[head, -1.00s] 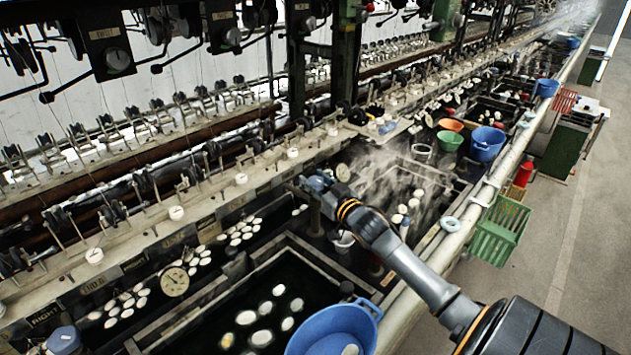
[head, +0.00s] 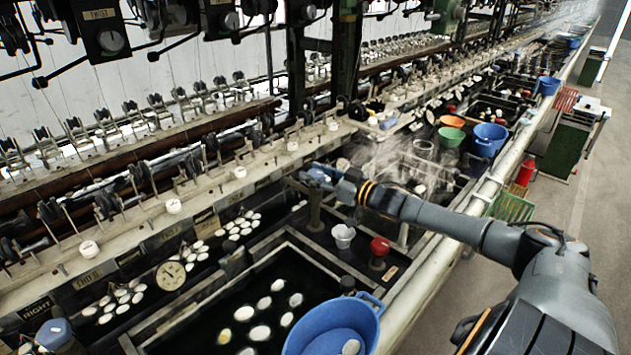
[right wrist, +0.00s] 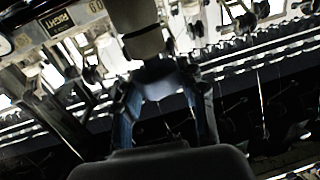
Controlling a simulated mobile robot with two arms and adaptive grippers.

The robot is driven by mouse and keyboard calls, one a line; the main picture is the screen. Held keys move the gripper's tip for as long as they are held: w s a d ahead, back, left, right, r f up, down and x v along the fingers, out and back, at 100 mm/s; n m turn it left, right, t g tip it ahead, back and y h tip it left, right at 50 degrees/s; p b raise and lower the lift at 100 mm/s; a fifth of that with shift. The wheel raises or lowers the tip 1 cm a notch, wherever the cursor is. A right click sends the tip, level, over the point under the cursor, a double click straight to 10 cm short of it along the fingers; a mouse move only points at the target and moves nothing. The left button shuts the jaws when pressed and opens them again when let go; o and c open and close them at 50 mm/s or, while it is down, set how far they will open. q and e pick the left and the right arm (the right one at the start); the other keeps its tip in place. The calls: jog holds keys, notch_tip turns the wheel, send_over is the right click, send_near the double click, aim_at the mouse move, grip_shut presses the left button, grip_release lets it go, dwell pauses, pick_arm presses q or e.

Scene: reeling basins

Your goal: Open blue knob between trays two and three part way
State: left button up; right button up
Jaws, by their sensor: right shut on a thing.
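My right gripper (head: 324,178) reaches in from the right, over the basins beside a dark upright post. It is shut on the blue knob (head: 316,174), of which only a little blue shows past the fingers. In the right wrist view the fingers (right wrist: 165,118) frame a bluish surface (right wrist: 158,76); the knob's turned angle cannot be told. Trays with pale cocoons in dark water lie below: a row along the machine and a larger near tray (head: 225,312). My left gripper is not in view.
A large blue basin (head: 335,330) sits at the near edge. Another blue knob (head: 55,332) is at lower left. A pale rail (head: 430,285) runs along the front.

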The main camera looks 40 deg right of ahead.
jog(key=n+y+b, duration=0.2)
jog(key=y, duration=0.1)
jog(key=shift+d+f+g+b, duration=0.1)
jog(key=shift+g+b, duration=0.2)
jog(key=shift+g, duration=0.1)
jog(key=shift+n+g+y+b, duration=0.5)
jog(key=shift+n+y+b, duration=0.25)
jog(key=shift+y, duration=0.45)
jog(key=o, duration=1.2)
jog(key=v, duration=1.2)
jog(key=shift+w, duration=0.1)
